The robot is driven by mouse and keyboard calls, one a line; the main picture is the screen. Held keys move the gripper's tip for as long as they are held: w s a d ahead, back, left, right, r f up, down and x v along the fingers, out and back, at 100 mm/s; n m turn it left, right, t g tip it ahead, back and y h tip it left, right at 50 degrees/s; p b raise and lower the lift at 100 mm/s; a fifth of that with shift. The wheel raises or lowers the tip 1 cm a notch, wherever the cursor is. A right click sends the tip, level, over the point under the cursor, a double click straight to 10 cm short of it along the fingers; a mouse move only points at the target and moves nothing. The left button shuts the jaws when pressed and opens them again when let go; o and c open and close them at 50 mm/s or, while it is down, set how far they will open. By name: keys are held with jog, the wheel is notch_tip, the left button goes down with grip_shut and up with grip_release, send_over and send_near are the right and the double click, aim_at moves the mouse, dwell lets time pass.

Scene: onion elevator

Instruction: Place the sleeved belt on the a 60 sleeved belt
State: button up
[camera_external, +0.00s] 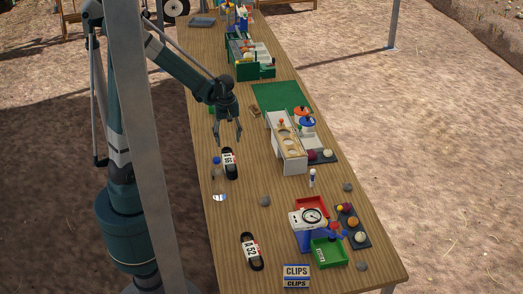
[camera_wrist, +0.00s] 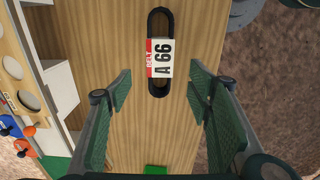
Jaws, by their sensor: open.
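A black looped belt with a white and red paper sleeve (camera_wrist: 160,57) lies flat on the table in the wrist view; its sleeve reads "BELT A 66". It is likely the upper sleeved belt (camera_external: 229,163) in the external view. A second sleeved belt (camera_external: 251,251) lies nearer the front; its label looks like "A 52". I see no label that clearly reads A 60. My gripper (camera_external: 227,139) is open and empty above the table, a little behind the upper belt. In the wrist view, my fingers (camera_wrist: 162,90) stand apart on either side of the belt's lower end.
A white and wooden rack with round holes (camera_external: 289,143) stands right of my gripper. A blue scale with a dial (camera_external: 309,224), red and green trays (camera_external: 328,251), and a "CLIPS" box (camera_external: 296,275) are at the front. The wooden table (camera_external: 225,220) is mostly bare between the belts.

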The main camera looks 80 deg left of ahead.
jog(key=s+d+r+m+t, duration=0.2)
jog(key=d+r+m, duration=0.4)
jog(key=d, duration=0.3)
jog(key=s+d+r+m+t, duration=0.2)
jog(key=d+r+m, duration=0.4)
jog(key=d, duration=0.4)
jog(key=s+d+r+m+t, duration=0.2)
jog(key=d+r+m, duration=0.4)
jog(key=d, duration=0.4)
jog(key=shift+d+r+t, duration=0.25)
jog(key=shift+r+t, duration=0.2)
jog(key=shift+t, duration=0.15)
